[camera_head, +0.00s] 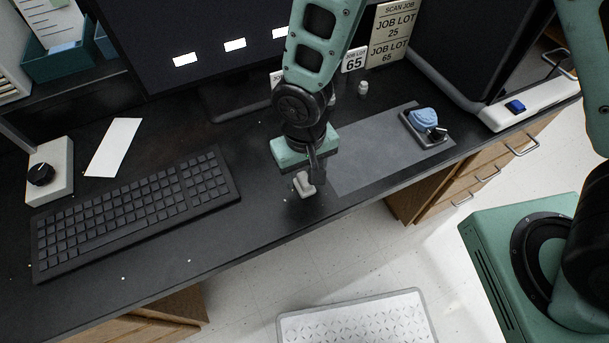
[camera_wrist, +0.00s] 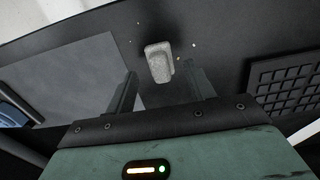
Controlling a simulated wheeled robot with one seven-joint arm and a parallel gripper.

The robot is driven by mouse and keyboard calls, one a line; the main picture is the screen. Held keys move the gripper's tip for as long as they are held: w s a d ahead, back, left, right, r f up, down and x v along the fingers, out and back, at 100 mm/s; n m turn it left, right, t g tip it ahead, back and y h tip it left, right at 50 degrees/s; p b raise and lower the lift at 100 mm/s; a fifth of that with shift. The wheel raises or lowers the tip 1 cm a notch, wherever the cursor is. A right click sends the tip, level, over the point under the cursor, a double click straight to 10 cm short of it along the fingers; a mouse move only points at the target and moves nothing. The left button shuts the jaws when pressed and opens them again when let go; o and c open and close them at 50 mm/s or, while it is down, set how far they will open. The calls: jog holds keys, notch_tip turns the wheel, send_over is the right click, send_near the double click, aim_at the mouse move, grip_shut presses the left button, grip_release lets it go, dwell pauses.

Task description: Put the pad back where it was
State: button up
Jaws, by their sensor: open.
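A small pale grey block with a stepped shape (camera_head: 304,185) stands on the black desk near its front edge; I cannot tell for sure whether it is the pad. It also shows in the wrist view (camera_wrist: 158,62). My gripper (camera_wrist: 160,72) is open above the desk, with the block in line between its two fingertips and a gap on either side. In the head view my gripper (camera_head: 308,174) points down at the block and partly covers it. I cannot tell the exact height of the fingertips. A grey flat mat (camera_head: 370,153) lies just right of my gripper.
A black keyboard (camera_head: 135,208) lies to the left. A small tray (camera_head: 432,140) with a blue piece (camera_head: 424,118) stands at the mat's right end. Small white crumbs lie on the desk. Signs (camera_head: 385,35) and a monitor (camera_head: 190,40) stand behind.

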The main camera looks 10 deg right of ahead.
aim_at(305, 178)
notch_tip(305, 178, up, 9)
jog(key=s+d+r+n, duration=0.4)
jog(key=s+d+r, duration=0.4)
jog(key=s+r, duration=0.3)
jog(key=shift+y, duration=0.3)
